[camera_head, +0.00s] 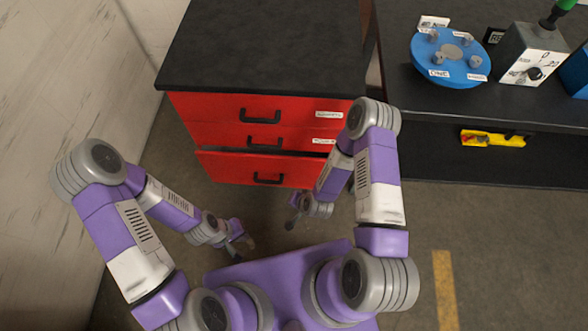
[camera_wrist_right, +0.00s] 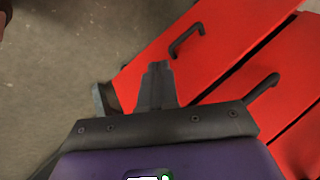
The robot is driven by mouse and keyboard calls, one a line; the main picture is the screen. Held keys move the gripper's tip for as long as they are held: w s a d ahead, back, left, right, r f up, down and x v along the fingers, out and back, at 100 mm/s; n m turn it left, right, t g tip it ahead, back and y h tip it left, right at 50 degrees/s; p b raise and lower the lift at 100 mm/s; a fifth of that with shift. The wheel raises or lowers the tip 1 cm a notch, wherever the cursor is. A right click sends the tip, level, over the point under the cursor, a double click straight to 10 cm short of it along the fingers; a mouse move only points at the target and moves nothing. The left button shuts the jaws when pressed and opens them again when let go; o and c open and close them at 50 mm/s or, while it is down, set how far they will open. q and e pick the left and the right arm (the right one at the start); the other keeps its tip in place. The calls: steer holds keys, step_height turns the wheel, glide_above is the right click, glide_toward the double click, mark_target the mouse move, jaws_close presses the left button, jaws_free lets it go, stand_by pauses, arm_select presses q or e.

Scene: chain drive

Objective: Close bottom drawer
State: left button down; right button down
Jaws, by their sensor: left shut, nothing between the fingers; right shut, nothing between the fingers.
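The red cabinet with a black top (camera_head: 265,50) has three drawers. Its bottom drawer (camera_head: 225,168) stands out a little from the two above, with a dark gap along its upper edge. The bottom drawer's black handle (camera_head: 268,179) also shows in the right wrist view (camera_wrist_right: 186,40). My right gripper (camera_head: 291,224) is in front of the drawer's right part, low and apart from the handle. In the right wrist view its fingers (camera_wrist_right: 158,70) are together and empty, overlapping the red front; contact cannot be told. My left gripper (camera_head: 243,249) is shut and empty, in front of the cabinet.
The top drawer (camera_head: 205,107) and middle drawer (camera_head: 215,134) look shut. A dark workbench (camera_head: 400,90) at the right holds a blue round plate (camera_head: 450,72) and a grey box (camera_head: 528,60). A pale wall (camera_head: 60,60) stands left. The floor is clear.

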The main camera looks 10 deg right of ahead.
steer(key=w+f+m+t+h, duration=0.3)
steer(key=w+f+m+t, duration=0.25)
steer(key=m, duration=0.25)
steer(key=m+t+h+b, duration=0.3)
steer(key=m+h+b, duration=0.1)
steer(key=m+b, duration=0.15)
glide_toward(299, 163)
steer(key=x, duration=0.5)
steer(key=shift+w+d+f, duration=0.1)
steer(key=shift+w+f, duration=0.05)
steer(key=shift+f, duration=0.2)
steer(key=shift+w+d, duration=0.15)
steer(key=shift+w, duration=0.35)
steer(key=shift+r, duration=0.1)
